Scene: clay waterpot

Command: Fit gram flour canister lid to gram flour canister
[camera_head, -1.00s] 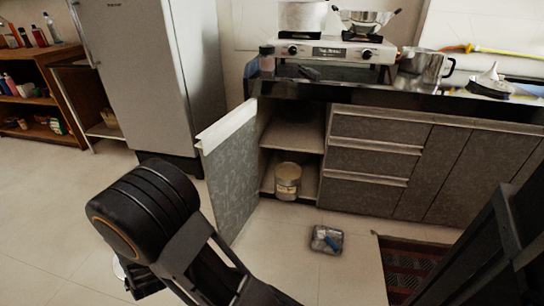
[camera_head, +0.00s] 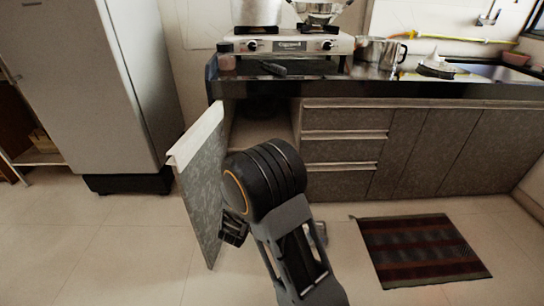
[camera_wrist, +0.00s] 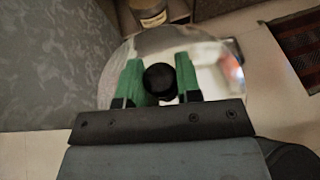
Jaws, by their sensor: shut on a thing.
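My gripper (camera_wrist: 160,84) is shut on the black knob (camera_wrist: 160,78) of a round, shiny metal lid (camera_wrist: 212,62), its green fingers on either side of the knob. The lid spreads out beyond the fingers in the wrist view. The gram flour canister (camera_wrist: 150,10), with a pale label band, is partly seen beyond the lid's far edge at the top of the wrist view, apart from the lid. In the head view my arm hides the canister and most of the lid; only a dark part of my gripper (camera_head: 235,228) shows beside the cabinet door.
An open cabinet door (camera_head: 200,185) stands just left of my arm; it fills the wrist view's left side. The cabinet's shelf (camera_head: 262,132) shows behind my arm. Drawers (camera_head: 343,150) are to the right. A striped mat (camera_head: 420,248) lies on the floor at right.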

